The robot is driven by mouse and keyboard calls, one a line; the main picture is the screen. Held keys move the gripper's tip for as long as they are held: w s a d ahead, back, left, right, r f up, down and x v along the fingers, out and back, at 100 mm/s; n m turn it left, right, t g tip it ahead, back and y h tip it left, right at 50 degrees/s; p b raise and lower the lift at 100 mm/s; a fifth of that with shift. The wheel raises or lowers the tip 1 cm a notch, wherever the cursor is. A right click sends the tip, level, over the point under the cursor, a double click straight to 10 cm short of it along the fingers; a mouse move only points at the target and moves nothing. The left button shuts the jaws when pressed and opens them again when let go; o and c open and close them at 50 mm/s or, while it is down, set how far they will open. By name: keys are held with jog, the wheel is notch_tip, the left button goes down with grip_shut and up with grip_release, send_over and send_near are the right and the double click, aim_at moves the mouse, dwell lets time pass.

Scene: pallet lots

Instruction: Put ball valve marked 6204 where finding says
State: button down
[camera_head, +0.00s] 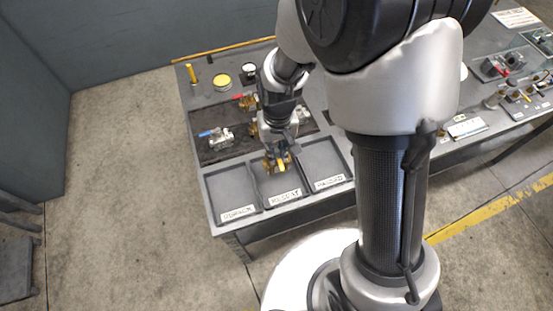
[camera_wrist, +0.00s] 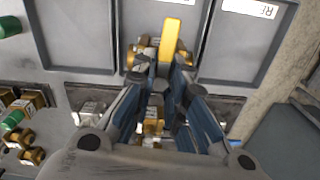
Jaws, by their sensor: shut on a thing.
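A brass ball valve with a yellow handle (camera_head: 281,167) is held in my gripper (camera_head: 283,153). It is over the back part of the middle tray (camera_head: 270,184); I cannot tell whether it touches the tray. In the wrist view the yellow handle (camera_wrist: 171,40) stands out beyond my fingertips, with brass body parts on both sides. No number on this valve is readable. The left tray (camera_head: 231,188) and right tray (camera_head: 324,161) look empty. Each tray has a white label at its front; the left one seems to read REPACK, the others are unclear.
A dark mat (camera_head: 212,155) behind the trays holds several other valves, including a blue-handled one (camera_head: 216,137) and a red-handled one (camera_head: 246,100). A yellow round container (camera_head: 221,80) stands further back. Another bench part with fittings (camera_head: 496,66) lies at the right.

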jog(key=shift+f+b, duration=0.7)
jog(key=shift+f, duration=2.15)
jog(key=shift+f, duration=0.15)
jog(key=c, duration=1.6)
grip_release()
